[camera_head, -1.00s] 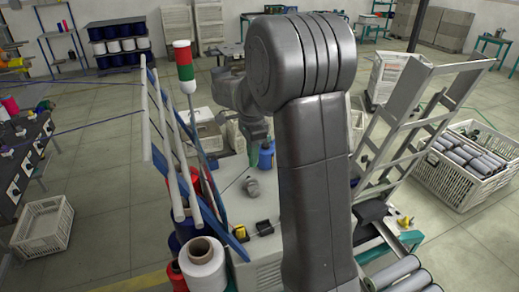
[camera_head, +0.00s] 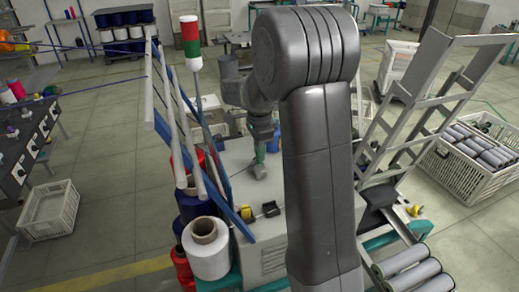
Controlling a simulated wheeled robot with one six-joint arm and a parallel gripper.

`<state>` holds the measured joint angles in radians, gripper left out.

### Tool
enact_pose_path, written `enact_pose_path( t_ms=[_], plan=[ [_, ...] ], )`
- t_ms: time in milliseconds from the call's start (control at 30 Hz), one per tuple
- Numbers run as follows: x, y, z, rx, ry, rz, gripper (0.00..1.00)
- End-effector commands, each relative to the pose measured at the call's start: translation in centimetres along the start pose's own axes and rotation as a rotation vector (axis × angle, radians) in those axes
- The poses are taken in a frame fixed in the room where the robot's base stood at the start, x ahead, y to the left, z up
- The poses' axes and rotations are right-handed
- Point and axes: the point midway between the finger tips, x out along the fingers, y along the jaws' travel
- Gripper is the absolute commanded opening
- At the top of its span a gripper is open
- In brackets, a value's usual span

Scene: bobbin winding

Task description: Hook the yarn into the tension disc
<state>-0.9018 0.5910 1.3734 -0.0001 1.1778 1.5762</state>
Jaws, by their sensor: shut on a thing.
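My gripper (camera_head: 259,158) is small and far off, low over the pale top of the winding machine (camera_head: 238,155). Its fingers point down at a small grey rounded part (camera_head: 260,171) on that top. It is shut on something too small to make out. I cannot tell whether the grey part is the tension disc, or whether my gripper touches it. Dark blue yarn (camera_head: 100,80) runs from the left toward the slanted white and blue bars (camera_head: 160,110). I cannot follow it to my gripper. My arm hides the middle of the machine.
A red and green signal light (camera_head: 191,40) stands left of my gripper. A white yarn cone (camera_head: 206,248) and darker cones (camera_head: 195,207) sit at the machine's front left. A grey ladder frame (camera_head: 425,100) and a bobbin crate (camera_head: 470,155) stand at right.

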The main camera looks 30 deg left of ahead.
Motion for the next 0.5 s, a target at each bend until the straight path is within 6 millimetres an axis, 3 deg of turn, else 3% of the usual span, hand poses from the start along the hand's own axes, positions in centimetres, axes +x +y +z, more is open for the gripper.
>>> enact_pose_path(
  t_ms=[500],
  plan=[
    [1.7, 0.0, 0.0, 0.000, 0.000, -0.001, 0.02]
  ],
)
